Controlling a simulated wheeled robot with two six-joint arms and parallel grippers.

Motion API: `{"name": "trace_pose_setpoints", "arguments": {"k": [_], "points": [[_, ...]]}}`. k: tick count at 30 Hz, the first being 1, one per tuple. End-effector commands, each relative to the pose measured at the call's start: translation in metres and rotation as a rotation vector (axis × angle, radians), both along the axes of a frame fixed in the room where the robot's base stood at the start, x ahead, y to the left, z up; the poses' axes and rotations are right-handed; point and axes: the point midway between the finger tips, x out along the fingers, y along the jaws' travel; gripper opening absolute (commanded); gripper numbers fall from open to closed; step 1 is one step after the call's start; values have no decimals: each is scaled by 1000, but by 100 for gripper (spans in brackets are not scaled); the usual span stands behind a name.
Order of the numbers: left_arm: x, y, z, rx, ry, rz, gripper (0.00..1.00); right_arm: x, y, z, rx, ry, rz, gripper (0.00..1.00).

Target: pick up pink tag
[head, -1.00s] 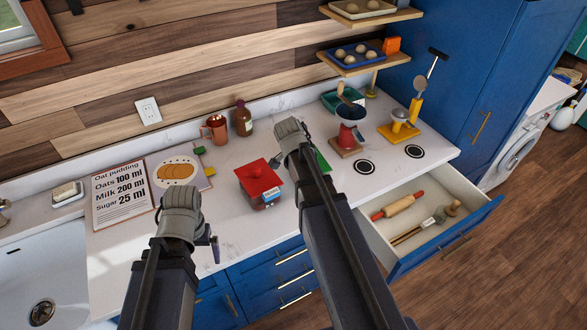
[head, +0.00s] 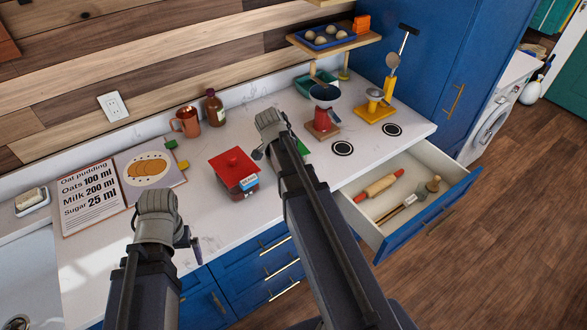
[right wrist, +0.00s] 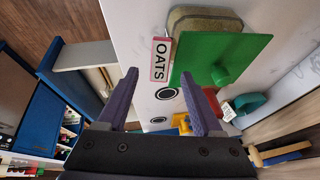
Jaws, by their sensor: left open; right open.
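The pink tag (right wrist: 159,60) is a white label with a pink edge reading OATS. It is on a tan canister (right wrist: 204,22) with a green lid (right wrist: 222,58); in the head view my right arm mostly hides this canister. My right gripper (right wrist: 157,73) is open, and the tag shows just beyond the gap between its purple fingers; I cannot tell whether they touch it. In the head view the right gripper (head: 260,150) is over the counter, right of the red-lidded canister (head: 236,170). My left gripper (head: 193,245) is open and empty near the counter's front edge.
The red-lidded canister bears a blue-edged tag (head: 249,183). A red mill (head: 323,118) and a yellow-based scale (head: 376,108) stand behind right. An open drawer (head: 425,208) with a rolling pin juts out at right. A recipe board (head: 90,203) lies left.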

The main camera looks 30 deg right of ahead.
Motion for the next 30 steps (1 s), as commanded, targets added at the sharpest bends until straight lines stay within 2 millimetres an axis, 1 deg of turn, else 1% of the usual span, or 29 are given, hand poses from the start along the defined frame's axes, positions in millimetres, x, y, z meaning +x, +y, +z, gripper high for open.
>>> {"name": "trace_pose_setpoints", "arguments": {"k": [1,4,7,13,14,30], "points": [[0,0,-13,0,0,-2,100,1,-4,-14,0,-1,-2,68],[0,0,-23,1,0,-4,100,3,-8,-23,0,0,-1,68],[0,0,-26,1,0,-5,100,4,-10,-26,0,0,0,68],[0,0,-24,1,0,-5,100,4,-10,-24,0,0,1,68],[0,0,-24,1,0,-5,100,4,-10,-24,0,0,1,65],[0,0,-24,1,0,-5,100,4,-10,-24,0,0,0,4]]}}
